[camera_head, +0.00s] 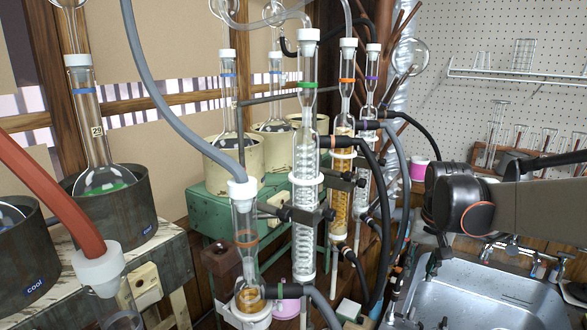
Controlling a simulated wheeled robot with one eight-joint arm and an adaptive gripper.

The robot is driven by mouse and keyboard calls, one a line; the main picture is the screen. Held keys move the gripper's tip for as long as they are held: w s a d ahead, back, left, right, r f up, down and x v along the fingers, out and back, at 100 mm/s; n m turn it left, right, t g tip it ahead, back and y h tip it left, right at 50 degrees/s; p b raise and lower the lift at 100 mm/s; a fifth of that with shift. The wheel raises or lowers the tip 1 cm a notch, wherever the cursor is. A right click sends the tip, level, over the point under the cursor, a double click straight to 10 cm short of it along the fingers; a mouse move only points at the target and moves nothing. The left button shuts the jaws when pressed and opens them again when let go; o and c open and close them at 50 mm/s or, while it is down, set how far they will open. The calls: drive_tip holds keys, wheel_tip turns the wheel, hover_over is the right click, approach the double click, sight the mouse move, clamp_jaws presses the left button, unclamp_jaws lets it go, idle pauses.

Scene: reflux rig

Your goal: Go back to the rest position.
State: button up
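Part of my arm (540,215) reaches in from the right edge, with a dark rounded joint (462,205) in front of the sink area. The reflux rig fills the left and middle. A glass condenser with a green band (307,185) stands upright at the centre. A column with amber liquid (343,185) stands just right of it. My arm joint is to the right of these columns and appears apart from them.
A steel sink (490,300) lies below my arm. Shelved glassware (550,140) is behind it. Round-bottom flasks sit in heating pots (115,205) at left. A grey hose (160,100) and a red hose (45,195) cross the left. Black hoses (405,215) hang close left of my arm.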

drive_tip(key=s+a+r+n+t, duration=0.1)
drive_tip(key=s+a+r, duration=0.15)
drive_tip(key=s, duration=0.45)
drive_tip(key=s+a+r+n+t, duration=0.1)
drive_tip(key=s+a+r+n, duration=0.15)
drive_tip(key=s, duration=0.35)
drive_tip(key=s+a+f+n+t, duration=0.1)
drive_tip(key=s+a+f+t, duration=0.1)
drive_tip(key=s+a+f, duration=0.2)
drive_tip(key=s+a, duration=0.2)
drive_tip(key=s, duration=0.2)
drive_tip(key=shift+s+a+t+y+p, duration=0.3)
drive_tip(key=shift+s+a+t, duration=0.1)
